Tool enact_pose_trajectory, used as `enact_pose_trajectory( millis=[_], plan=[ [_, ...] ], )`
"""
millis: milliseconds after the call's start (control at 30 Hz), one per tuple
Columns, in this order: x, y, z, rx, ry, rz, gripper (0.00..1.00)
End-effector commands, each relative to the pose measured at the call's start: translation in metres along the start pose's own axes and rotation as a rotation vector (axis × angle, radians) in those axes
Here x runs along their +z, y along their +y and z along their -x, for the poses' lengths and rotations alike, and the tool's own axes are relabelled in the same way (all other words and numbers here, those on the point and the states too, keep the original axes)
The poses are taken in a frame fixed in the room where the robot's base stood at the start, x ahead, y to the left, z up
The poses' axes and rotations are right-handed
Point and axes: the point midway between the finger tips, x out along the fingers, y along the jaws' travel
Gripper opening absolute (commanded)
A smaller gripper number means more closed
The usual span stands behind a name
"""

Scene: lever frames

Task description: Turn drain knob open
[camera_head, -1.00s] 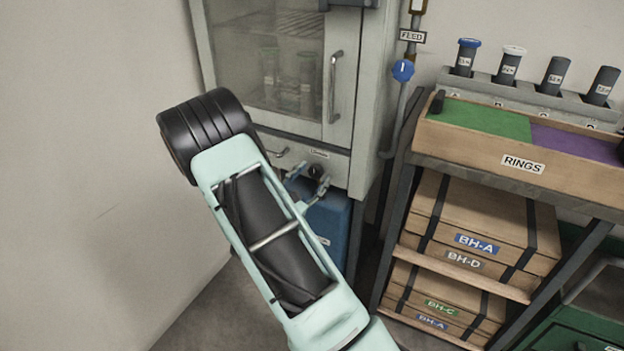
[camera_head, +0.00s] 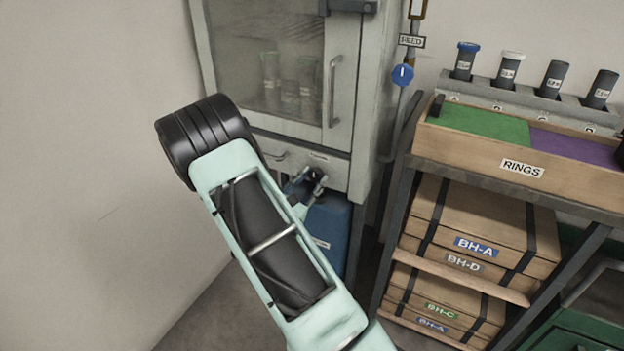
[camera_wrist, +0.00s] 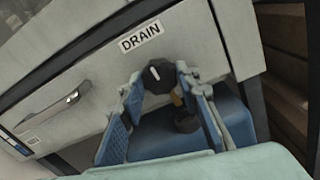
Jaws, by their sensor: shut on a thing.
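The drain knob (camera_wrist: 158,77) is black and round with a white mark that points nearly straight up, tilted a little left. It sits on the pale cabinet front below the DRAIN label (camera_wrist: 142,36). In the head view the knob (camera_head: 317,173) is small and partly covered by my gripper (camera_head: 313,183). In the wrist view my gripper (camera_wrist: 159,83) has one blue-padded finger on each side of the knob, shut on it. My arm's pale link hides the area below.
A blue container (camera_head: 328,232) stands under the knob. A drawer handle (camera_wrist: 60,107) is to the left. The blue FEED knob (camera_head: 402,75) is on a pipe at right. A shelf with a RINGS tray (camera_head: 470,150) and boxes stands further right.

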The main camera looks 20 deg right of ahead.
Motion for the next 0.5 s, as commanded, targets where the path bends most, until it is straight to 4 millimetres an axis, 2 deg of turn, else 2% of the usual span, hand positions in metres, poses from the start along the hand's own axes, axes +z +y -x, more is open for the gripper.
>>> enact_pose_trajectory(
  millis=[267,500],
  plan=[
    [0.0037,0.0017,0.0009,0.003,0.001,0.178,0.06],
    [0.0044,0.0014,0.0007,0.003,0.001,0.403,0.06]
  ],
)
